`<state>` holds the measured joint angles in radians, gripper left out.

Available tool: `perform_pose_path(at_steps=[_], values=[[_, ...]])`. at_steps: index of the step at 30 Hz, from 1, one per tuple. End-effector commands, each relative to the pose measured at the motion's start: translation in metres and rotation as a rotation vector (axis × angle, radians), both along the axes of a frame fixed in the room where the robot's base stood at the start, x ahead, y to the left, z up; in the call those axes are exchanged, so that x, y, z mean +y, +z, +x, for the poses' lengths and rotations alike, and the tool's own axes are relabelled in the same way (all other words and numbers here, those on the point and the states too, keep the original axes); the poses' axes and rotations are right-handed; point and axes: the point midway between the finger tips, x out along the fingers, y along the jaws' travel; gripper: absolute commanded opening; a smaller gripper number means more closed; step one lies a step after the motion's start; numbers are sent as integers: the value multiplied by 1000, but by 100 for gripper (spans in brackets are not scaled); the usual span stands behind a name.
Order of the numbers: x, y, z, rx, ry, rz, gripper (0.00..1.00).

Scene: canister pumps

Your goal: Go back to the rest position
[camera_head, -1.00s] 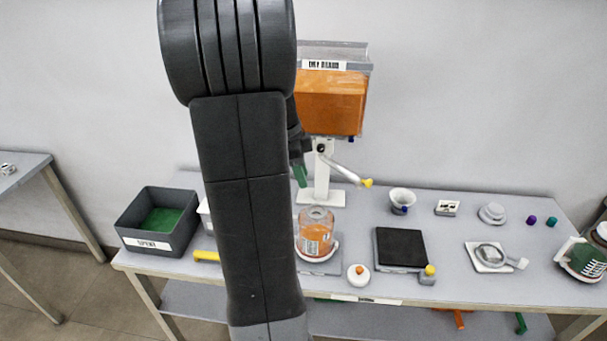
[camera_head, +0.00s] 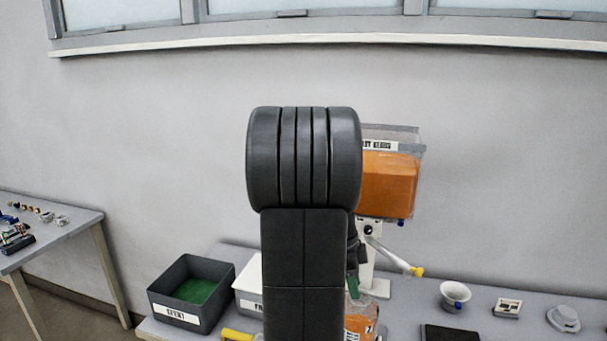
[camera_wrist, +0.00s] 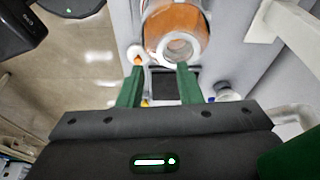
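My gripper (camera_wrist: 160,85) shows in the wrist view with its two green fingers apart and nothing between them. An orange-filled jar (camera_wrist: 177,25) with a round pale opening lies beyond the fingertips in that view. In the head view my arm stands upright in the middle and hides most of the gripper; only a bit of green finger shows beside the pump stand. The jar (camera_head: 360,325) is partly visible low behind the arm.
The dispenser with an orange tank (camera_head: 388,182) and a yellow-tipped lever (camera_head: 395,257) stands right of my arm. A grey bin (camera_head: 180,321) with a label is at the left, beside a white bin (camera_head: 248,283). A white cup (camera_head: 455,296) stands right. A side table (camera_head: 60,236) is far left.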

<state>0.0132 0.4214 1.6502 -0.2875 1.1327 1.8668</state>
Motion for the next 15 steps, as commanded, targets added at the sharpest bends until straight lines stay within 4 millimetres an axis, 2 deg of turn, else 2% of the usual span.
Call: perform_pose_path(at_steps=[1,6,12,14,15], values=[[-2,-14,-1,1,-1,0,32],[-9,-37,-2,2,-1,0,32],[-13,-53,-3,1,0,0,32],[-14,-55,-3,1,0,0,32],[-14,-49,-3,0,0,0,32]])
